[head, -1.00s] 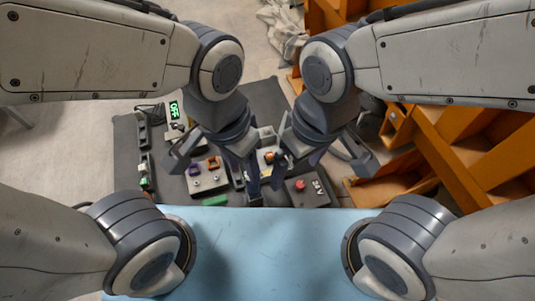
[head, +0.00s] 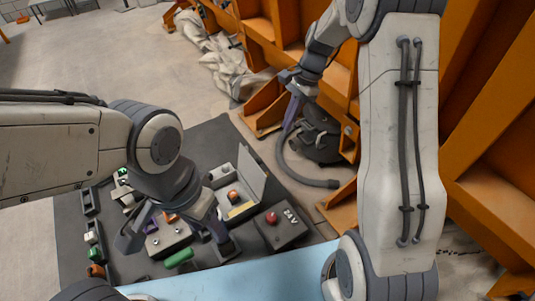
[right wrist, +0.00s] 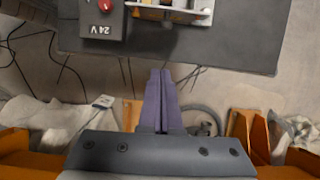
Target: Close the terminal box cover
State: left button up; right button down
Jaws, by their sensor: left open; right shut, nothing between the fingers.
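The terminal box (head: 222,178) is a light grey box on the dark mat in the head view. Its cover (head: 252,172) stands open on the box's right side. An orange-red part and a yellow strip show inside. The box is partly cut off at the top of the right wrist view (right wrist: 170,14). My left gripper (head: 178,238) is open and empty, low over the mat to the front left of the box. My right gripper (head: 289,125) is shut and empty, raised beyond the box to the upper right. Its closed fingers show in the right wrist view (right wrist: 160,75).
A dark 24V box (head: 280,228) with a red knob stands right of the terminal box. A green cylinder (head: 179,258) lies by my left gripper. Small modules line the mat's left side. Orange racks (head: 470,120), a dark canister (head: 320,140) with a hose and crumpled cloth lie beyond.

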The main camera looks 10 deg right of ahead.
aim_at(255, 170)
jog(key=s+a+f+p, duration=0.2)
jog(key=a+f, duration=0.4)
jog(key=f, duration=0.3)
jog(key=shift+f+m+p, duration=0.25)
jog(key=shift+m+p, duration=0.05)
jog(key=shift+p, duration=0.05)
jog(key=shift+w+a, duration=0.1)
